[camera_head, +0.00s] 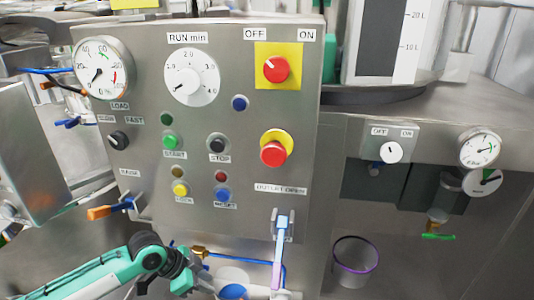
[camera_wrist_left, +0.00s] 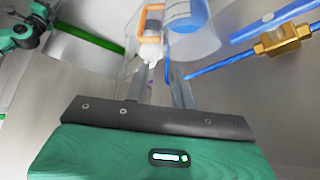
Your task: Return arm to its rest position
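My left arm (camera_head: 100,277) comes in from the lower left in the head view, teal and white. Its gripper (camera_head: 186,278) is low in front of the steel control panel, near the bottom edge of the picture. In the left wrist view the two fingers of the left gripper (camera_wrist_left: 158,92) stand apart with a gap between them. I see nothing clamped between them; a clear container with an orange-edged part shows beyond. My right gripper is not in the head view.
The control panel (camera_head: 235,130) carries dials, buttons and a red knob. A pale blue and lavender lever (camera_head: 280,250) hangs at its lower right. A brass fitting (camera_wrist_left: 282,40) with blue pipe is near the left gripper. A purple-rimmed bin (camera_head: 355,262) stands right.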

